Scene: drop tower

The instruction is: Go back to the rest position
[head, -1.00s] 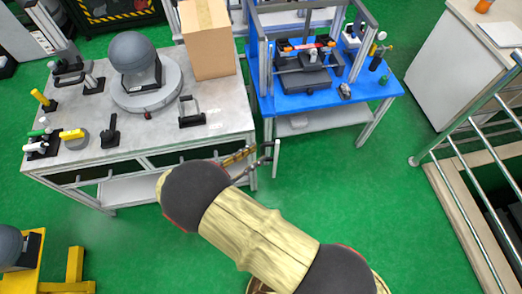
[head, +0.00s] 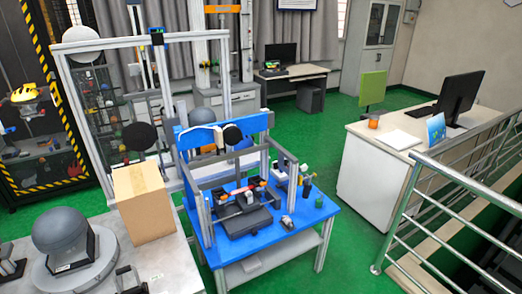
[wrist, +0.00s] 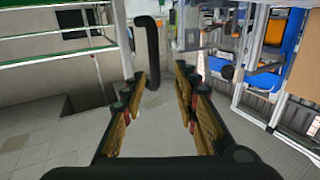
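My gripper (wrist: 162,80) shows in the wrist view, its two brown-padded fingers spread apart. A black bent bar (wrist: 151,55) stands up between and beyond the fingertips; a gap shows between it and the right finger, and I cannot tell what it is. I see nothing clamped between the pads. My arm and gripper are out of the head view.
In the head view, a blue table (head: 262,232) with a frame and device stands in the middle. A cardboard box (head: 143,202) and a grey dome (head: 62,232) stand on the left bench. A metal railing (head: 425,190) and white desk (head: 370,165) are at right.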

